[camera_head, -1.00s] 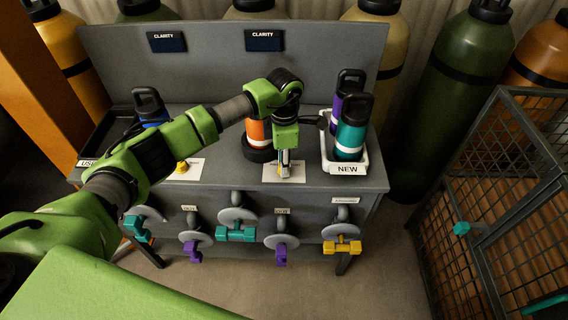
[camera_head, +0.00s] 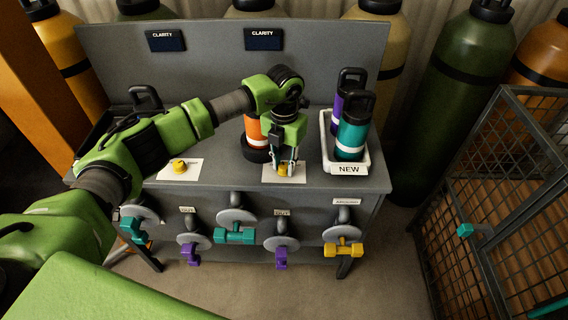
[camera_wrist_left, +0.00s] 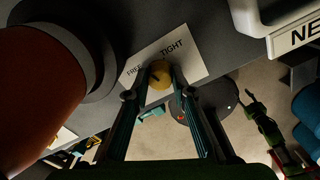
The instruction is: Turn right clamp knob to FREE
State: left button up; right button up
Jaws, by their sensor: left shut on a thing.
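The right clamp knob (camera_head: 284,171) is a small yellow knob on a white card (camera_head: 269,177) at the front right of the grey bench top. In the left wrist view the knob (camera_wrist_left: 159,75) sits by the printed words FREE and TIGHT. My left gripper (camera_head: 285,166) comes down from above, its fingers shut on the knob. The left wrist view shows both fingers (camera_wrist_left: 160,82) at the knob's sides. A dark mark shows on the knob, but I cannot tell which word it points to. My right gripper is not in view.
An orange bottle (camera_head: 253,128) stands in a dark round holder behind the knob. A white NEW tray (camera_head: 365,165) with purple and teal bottles is right of it. Another yellow knob (camera_head: 180,166) sits left. Several valve handles line the bench front; a mesh cage (camera_head: 500,180) stands right.

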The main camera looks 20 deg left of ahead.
aim_at(284, 165)
pick_arm(q)
jog(key=n, duration=0.5)
jog(key=shift+w+r, duration=0.1)
jog(key=shift+n, duration=0.3)
dwell(0.4)
jog(key=o, duration=1.1)
jog(key=shift+o, duration=0.2)
notch_tip(284, 165, up, 12)
